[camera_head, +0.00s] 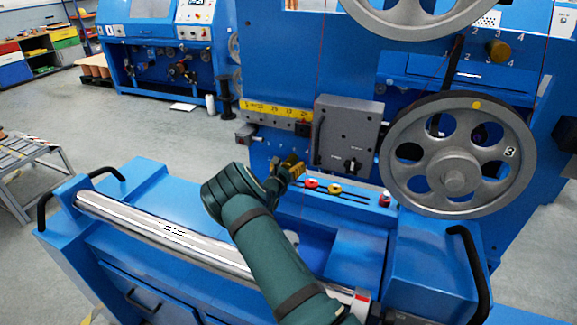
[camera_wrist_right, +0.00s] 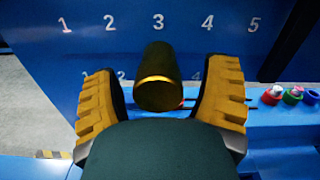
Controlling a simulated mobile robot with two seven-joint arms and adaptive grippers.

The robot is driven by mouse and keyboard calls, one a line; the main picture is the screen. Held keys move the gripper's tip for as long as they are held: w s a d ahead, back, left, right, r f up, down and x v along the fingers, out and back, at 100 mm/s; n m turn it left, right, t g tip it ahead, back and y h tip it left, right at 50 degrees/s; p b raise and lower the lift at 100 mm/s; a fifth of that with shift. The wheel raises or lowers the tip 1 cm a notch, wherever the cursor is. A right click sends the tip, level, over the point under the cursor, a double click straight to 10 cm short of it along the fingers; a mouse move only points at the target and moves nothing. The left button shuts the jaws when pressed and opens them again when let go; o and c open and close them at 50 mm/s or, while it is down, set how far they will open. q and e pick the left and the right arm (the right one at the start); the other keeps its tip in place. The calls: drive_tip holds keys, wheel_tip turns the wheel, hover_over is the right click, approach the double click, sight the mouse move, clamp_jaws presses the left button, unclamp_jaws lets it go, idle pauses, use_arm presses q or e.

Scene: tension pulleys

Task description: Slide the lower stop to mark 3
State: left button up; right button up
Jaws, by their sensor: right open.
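A brass-coloured cylindrical stop knob (camera_wrist_right: 157,80) stands out from the blue panel in the right wrist view. It lies between the fingers of my right gripper (camera_wrist_right: 157,95), with a gap on both sides. The gripper is open. An upper row of marks 1 to 5 (camera_wrist_right: 158,21) runs above the knob. In the lower row, 1, 2 and 4 (camera_wrist_right: 195,76) show, and the knob covers the space between 2 and 4. In the head view my right gripper (camera_head: 288,169) is at the lower blue panel and hides the knob. My left gripper is out of view.
A grey box with a switch (camera_head: 349,137) and a large spoked pulley (camera_head: 454,178) stand right of my right gripper. Red and yellow knobs (camera_head: 334,188) sit in slots beside it. A shiny roller (camera_head: 165,235) lies in front. Another brass knob (camera_head: 498,51) is upper right.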

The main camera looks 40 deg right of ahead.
drive_tip(key=shift+a, duration=0.1)
drive_tip(key=v, duration=1.2)
idle(0.8)
